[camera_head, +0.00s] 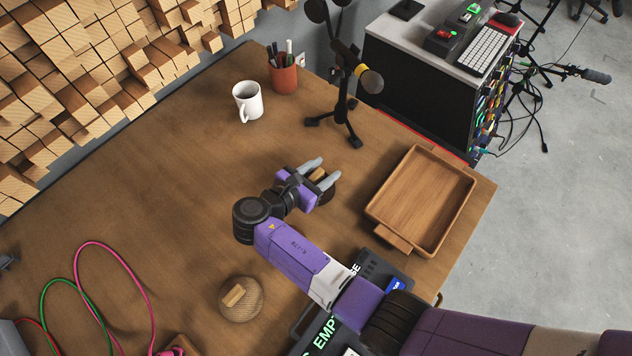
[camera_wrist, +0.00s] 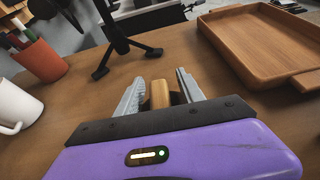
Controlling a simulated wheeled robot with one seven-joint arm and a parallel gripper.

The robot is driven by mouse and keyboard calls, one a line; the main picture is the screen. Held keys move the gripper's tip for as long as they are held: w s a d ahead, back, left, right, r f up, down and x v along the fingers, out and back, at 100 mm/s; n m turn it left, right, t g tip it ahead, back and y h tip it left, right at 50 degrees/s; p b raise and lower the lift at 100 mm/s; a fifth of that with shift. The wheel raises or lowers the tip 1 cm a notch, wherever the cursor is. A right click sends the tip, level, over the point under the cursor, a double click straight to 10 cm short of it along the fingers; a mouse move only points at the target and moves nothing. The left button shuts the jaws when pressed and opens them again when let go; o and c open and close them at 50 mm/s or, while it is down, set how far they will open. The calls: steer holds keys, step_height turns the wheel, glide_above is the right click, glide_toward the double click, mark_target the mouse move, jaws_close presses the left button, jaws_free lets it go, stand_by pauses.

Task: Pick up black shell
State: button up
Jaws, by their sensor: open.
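A small dark, rounded thing (camera_head: 329,191), which looks like the black shell, sits on the wooden table, mostly hidden by my gripper. A light wooden block-like handle (camera_head: 317,175) stands on top of it. My gripper (camera_head: 327,167) is open, low over the table, with a grey finger on each side of the handle. In the wrist view, the handle (camera_wrist: 160,94) stands between the two fingers of my gripper (camera_wrist: 160,78), with gaps beside it. The dark body is largely hidden there. A light round woven-looking piece (camera_head: 241,300) with a similar handle lies at the lower left.
A wooden tray (camera_head: 388,235) stands right of my gripper, empty. A microphone stand (camera_head: 345,125), white mug (camera_head: 247,102) and pen cup (camera_head: 283,79) stand behind. Pink and green cables (camera_head: 130,270) loop at the left. Table left of my gripper is clear.

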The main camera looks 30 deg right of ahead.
jaws_close()
steer(key=shift+r, duration=0.15)
